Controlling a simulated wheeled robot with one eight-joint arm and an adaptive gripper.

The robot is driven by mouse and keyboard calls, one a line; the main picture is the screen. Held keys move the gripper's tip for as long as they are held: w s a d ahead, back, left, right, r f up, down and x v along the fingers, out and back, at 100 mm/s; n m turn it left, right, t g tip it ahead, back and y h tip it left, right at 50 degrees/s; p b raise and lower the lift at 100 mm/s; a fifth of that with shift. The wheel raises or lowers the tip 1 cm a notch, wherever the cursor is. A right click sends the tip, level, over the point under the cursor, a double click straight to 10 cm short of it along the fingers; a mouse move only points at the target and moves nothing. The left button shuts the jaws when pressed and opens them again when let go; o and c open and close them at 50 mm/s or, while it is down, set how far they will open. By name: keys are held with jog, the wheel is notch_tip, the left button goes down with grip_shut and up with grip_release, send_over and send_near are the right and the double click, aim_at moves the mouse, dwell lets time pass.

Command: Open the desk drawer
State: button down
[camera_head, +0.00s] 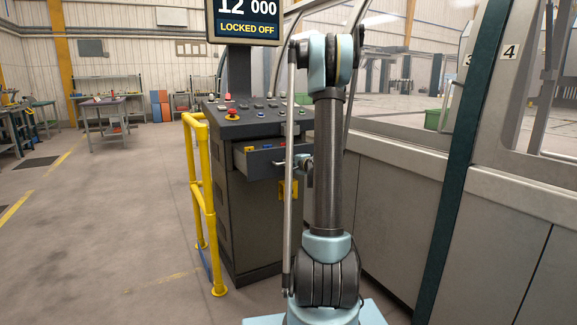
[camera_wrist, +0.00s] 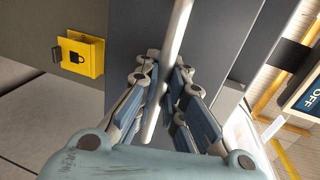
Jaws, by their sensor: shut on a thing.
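The desk drawer (camera_head: 262,168) stands pulled out of the dark control desk (camera_head: 240,218), below its sloped button panel. Small coloured items lie inside it. My gripper (camera_head: 303,166) is at the right part of the drawer front, partly hidden behind my arm. In the wrist view my gripper (camera_wrist: 162,92) is shut on the drawer's pale bar handle (camera_wrist: 178,32), with a finger on each side of it. The grey drawer front (camera_wrist: 212,35) lies behind the handle.
A yellow guard rail (camera_head: 203,195) stands left of the desk. A yellow padlock box (camera_wrist: 82,54) is on the desk, below the drawer. The machine's grey panels (camera_head: 400,215) run along the right. Open floor (camera_head: 90,230) lies to the left.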

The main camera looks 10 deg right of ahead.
jog(key=c, duration=1.7)
grip_release()
jog(key=shift+f, duration=0.1)
jog(key=v, duration=1.1)
jog(key=shift+s+d, duration=0.15)
jog(key=shift+s, duration=0.25)
